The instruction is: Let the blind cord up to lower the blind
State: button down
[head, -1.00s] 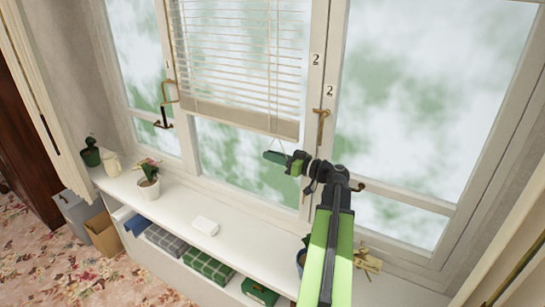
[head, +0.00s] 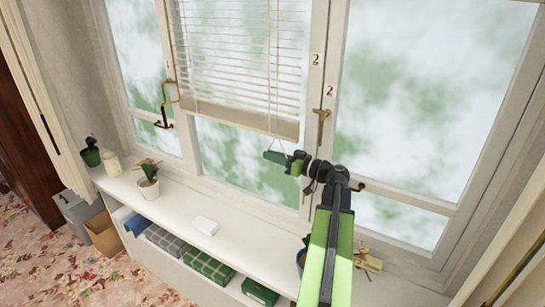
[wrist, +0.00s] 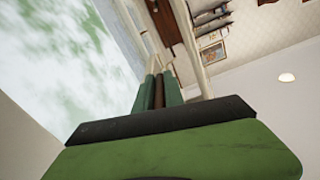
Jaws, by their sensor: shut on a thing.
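The white slatted blind (head: 235,60) covers the upper part of the middle window, and its bottom rail (head: 235,117) hangs well above the sill. Thin pale cords run down over the slats. A thin line (head: 279,146) drops from the right end of the rail to my gripper (head: 275,157), which is just below the rail, in front of the glass. In the wrist view, my gripper's green fingers (wrist: 158,88) are shut on a narrow brown piece (wrist: 158,92), apparently the end of the blind cord. The full path of the cord is not clear.
Latches (head: 322,125) are on the window frame. A cardboard box (head: 103,233) stands on the floor at left.

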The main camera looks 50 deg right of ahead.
jog(key=shift+r, duration=0.1)
notch_tip(320, 180, up, 19)
jog(key=p, duration=1.9)
jog(key=c, duration=1.4)
grip_release()
jog(key=shift+c, duration=0.2)
jog(key=shift+f, duration=0.2)
notch_tip(320, 180, down, 19)
jog(key=b, duration=1.9)
jog(key=shift+f, duration=0.1)
jog(key=v, duration=1.9)
jog(key=shift+a, duration=0.1)
